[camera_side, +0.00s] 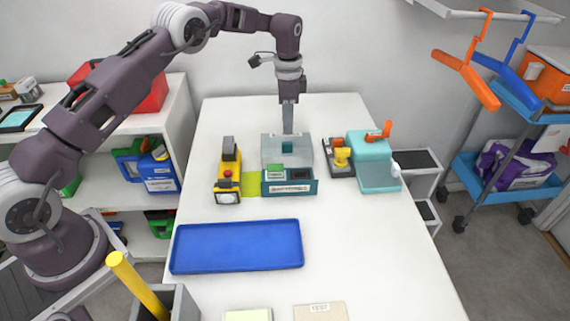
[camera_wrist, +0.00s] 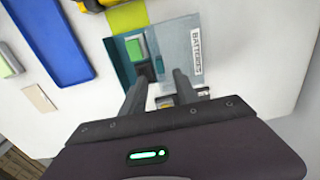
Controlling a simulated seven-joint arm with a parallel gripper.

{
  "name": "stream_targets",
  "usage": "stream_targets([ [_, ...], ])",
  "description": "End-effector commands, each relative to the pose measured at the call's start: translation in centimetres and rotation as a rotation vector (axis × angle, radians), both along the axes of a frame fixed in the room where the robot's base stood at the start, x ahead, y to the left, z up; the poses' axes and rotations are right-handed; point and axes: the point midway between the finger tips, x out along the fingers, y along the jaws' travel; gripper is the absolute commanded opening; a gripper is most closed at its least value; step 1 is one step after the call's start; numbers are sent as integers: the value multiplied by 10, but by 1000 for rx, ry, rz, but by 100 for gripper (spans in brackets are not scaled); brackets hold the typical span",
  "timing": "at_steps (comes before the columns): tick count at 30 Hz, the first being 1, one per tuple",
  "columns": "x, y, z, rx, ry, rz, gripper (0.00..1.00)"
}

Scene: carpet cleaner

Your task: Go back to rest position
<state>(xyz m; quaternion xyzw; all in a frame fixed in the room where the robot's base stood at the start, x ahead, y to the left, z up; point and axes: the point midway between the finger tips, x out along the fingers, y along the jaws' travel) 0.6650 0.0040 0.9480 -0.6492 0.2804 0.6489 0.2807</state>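My gripper (camera_wrist: 160,76) is above the far part of the work table. Its two fingers are apart with nothing visible between them, so it is open. A teal case (camera_side: 290,188) with a green block and a dark slot stands in front of that box. In the wrist view the teal case (camera_wrist: 124,58) lies beyond the fingertips, beside a grey panel labelled BATTERIES (camera_wrist: 196,55). Whether the fingertips touch the box cannot be told.
A yellow tool (camera_side: 228,175) stands left of the case, and a teal machine with an orange lever (camera_side: 373,160) stands right. A blue tray (camera_side: 237,246) lies in front. A grey bin (camera_side: 178,303) holds a yellow stick.

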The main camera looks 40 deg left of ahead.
Motion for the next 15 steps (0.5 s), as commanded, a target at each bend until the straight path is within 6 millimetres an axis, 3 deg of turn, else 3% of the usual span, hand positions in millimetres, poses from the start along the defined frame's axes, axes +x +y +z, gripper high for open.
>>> stream_targets([
  [11,-1,0,9,0,-3,4,36],
  [14,-8,-3,44,0,-33,48,36],
  [15,-16,-6,70,-2,-54,82,36],
])
